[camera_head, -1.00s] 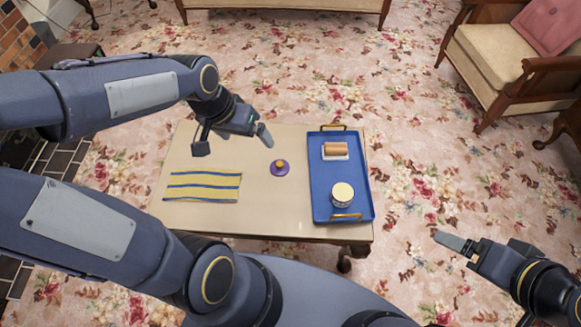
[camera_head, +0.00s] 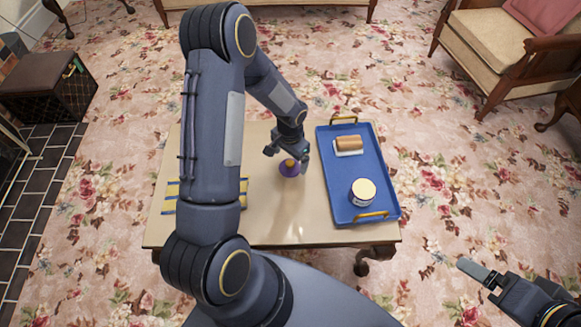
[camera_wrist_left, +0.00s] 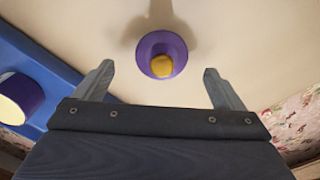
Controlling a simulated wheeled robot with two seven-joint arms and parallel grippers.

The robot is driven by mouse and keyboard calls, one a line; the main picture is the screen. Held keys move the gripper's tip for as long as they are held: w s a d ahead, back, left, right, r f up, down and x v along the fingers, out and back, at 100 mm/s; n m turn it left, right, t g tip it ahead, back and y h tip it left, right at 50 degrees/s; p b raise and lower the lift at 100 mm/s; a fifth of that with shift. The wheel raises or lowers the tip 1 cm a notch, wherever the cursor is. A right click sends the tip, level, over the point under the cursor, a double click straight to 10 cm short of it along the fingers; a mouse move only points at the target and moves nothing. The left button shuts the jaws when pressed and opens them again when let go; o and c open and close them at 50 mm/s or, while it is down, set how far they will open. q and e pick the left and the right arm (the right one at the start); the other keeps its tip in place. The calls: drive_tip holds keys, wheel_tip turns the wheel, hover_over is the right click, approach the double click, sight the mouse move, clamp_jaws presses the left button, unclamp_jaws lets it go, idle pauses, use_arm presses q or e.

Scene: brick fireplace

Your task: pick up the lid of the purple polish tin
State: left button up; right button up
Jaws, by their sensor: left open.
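The purple lid (camera_head: 289,170) with its yellow knob lies on the table, left of the blue tray. It also shows in the left wrist view (camera_wrist_left: 148,46), knob toward the camera. My left gripper (camera_head: 287,159) is open and empty above the lid. In the wrist view, the lid sits between and a little beyond the two fingertips (camera_wrist_left: 158,68), apart from both. A round tin (camera_head: 362,190) with a cream top stands on the tray; its side looks purple in the wrist view (camera_wrist_left: 24,92). My right gripper (camera_head: 478,270) is at the lower right, away from the table; its opening is unclear.
The blue tray (camera_head: 348,206) has gold handles and also holds a brown-and-white block-like brush (camera_head: 348,145). A yellow-and-blue striped cloth (camera_head: 172,197) lies at the table's left, partly behind my left arm. Bare tabletop (camera_head: 285,222) surrounds the lid. An armchair (camera_head: 490,58) stands at the back right.

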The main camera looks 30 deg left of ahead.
sight(290, 163)
use_arm(q)
wheel_tip(290, 163, down, 4)
drive_tip(key=shift+w+a+r, duration=0.1)
drive_tip(key=shift+w, duration=0.05)
drive_tip(key=c, duration=1.1)
